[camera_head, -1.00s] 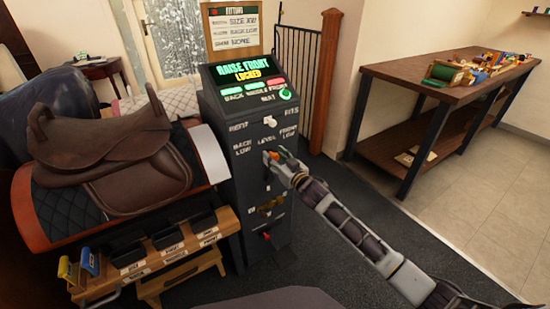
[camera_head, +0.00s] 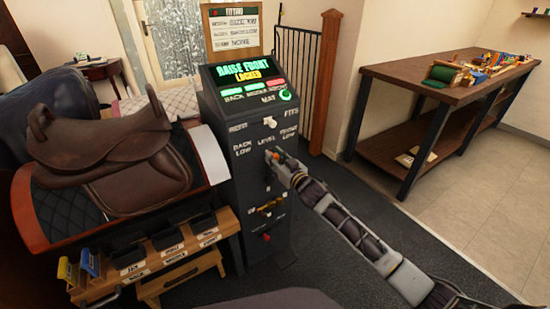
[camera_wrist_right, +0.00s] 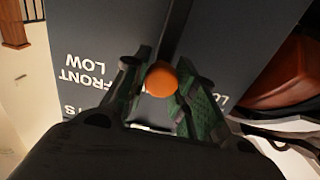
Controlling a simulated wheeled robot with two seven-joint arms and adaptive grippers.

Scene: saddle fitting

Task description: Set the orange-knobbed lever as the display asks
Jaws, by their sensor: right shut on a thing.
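A dark console (camera_head: 235,145) stands in the middle of the head view. Its display (camera_head: 247,71) reads "RAISE FRONT" with "LOCKED" below in yellow. Its front face carries the labels "BACK LOW", "LEVEL" and "FRONT LOW". My right gripper (camera_head: 277,157) is at the console face just below the "LEVEL" label. In the right wrist view the lever's orange knob (camera_wrist_right: 161,79) sits between the two green-padded fingers of the right gripper (camera_wrist_right: 160,100), which are shut on it. The lever's shaft is mostly hidden in the head view. My left gripper is not in view.
A brown saddle (camera_head: 110,150) sits on a rack left of the console. A white knob (camera_head: 270,122) is above the lever. Labelled bins (camera_head: 165,240) stand at lower left. A wooden workbench (camera_head: 440,80) is at right, with open floor before it.

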